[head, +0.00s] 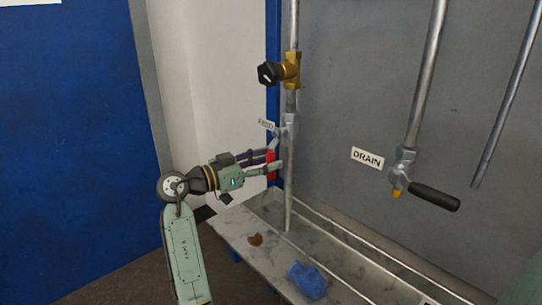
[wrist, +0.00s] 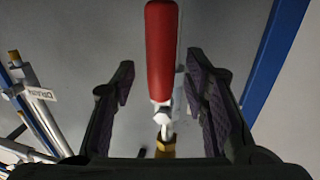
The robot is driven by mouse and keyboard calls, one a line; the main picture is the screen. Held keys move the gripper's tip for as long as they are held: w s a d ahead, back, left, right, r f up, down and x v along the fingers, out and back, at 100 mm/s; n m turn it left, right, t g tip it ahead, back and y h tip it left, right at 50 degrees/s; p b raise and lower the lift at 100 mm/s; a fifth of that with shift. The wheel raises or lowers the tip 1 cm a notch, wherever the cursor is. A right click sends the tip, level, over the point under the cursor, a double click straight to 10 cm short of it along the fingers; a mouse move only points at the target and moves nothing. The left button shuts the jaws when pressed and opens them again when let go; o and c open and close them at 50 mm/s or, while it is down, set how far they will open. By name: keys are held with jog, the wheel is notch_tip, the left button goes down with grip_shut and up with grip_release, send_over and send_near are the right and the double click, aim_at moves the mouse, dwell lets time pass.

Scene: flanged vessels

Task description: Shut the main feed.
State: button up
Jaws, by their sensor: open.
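The feed valve (head: 289,127) sits on a vertical pipe at the centre of the head view. A small tag beside it (head: 266,125) is too small to read surely. Its red lever handle (head: 271,167) hangs below the valve body, roughly along the pipe, partly hidden by my fingers. In the wrist view the red handle (wrist: 161,50) runs between my fingers, with its metal joint (wrist: 160,108) nearer the lower edge. My gripper (head: 277,160) is open, one finger on each side of the handle. In the wrist view a gap shows on both sides.
Higher on the same pipe is a brass valve with a black knob (head: 268,73). At the right a valve labelled DRAIN (head: 368,158) has a black lever (head: 435,197). Below is a grey ledge (head: 258,222) with a blue cloth-like lump (head: 307,280) and a brown patch (head: 256,239).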

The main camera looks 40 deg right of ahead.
jog(key=shift+d, duration=0.85)
jog(key=shift+c, duration=0.2)
grip_shut()
